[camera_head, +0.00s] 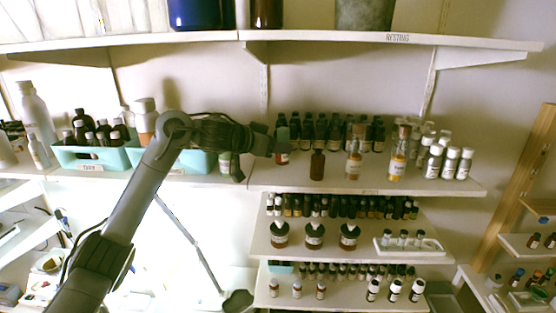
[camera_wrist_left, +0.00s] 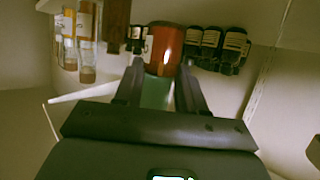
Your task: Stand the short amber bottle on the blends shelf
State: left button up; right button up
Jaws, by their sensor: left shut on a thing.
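My left gripper (camera_head: 283,146) reaches in from the left over the middle shelf (camera_head: 350,183), at the front of a row of dark bottles. It is shut on a short amber bottle (camera_head: 282,158). In the left wrist view the amber bottle (camera_wrist_left: 163,50) sits at the fingertips (camera_wrist_left: 158,90), with a green part between the fingers. I cannot tell whether its base touches the shelf. The shelf's small front label is too blurred to read, so I cannot confirm which shelf is for blends. My right gripper is not in view.
A brown bottle (camera_head: 317,165) stands just right of the gripper, then corked bottles (camera_head: 354,160) and white-capped bottles (camera_head: 450,163). Dark bottles (camera_head: 330,132) line the back. Teal bins (camera_head: 85,157) are at left. An upper shelf (camera_head: 330,39) marked "RESTING" hangs above.

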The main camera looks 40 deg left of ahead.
aim_at(277, 160)
pick_arm(q)
jog(key=shift+f+p, duration=0.3)
jog(key=shift+f, duration=1.8)
jog(key=shift+f, duration=0.2)
jog(key=o, duration=1.1)
jog(key=shift+r, duration=0.15)
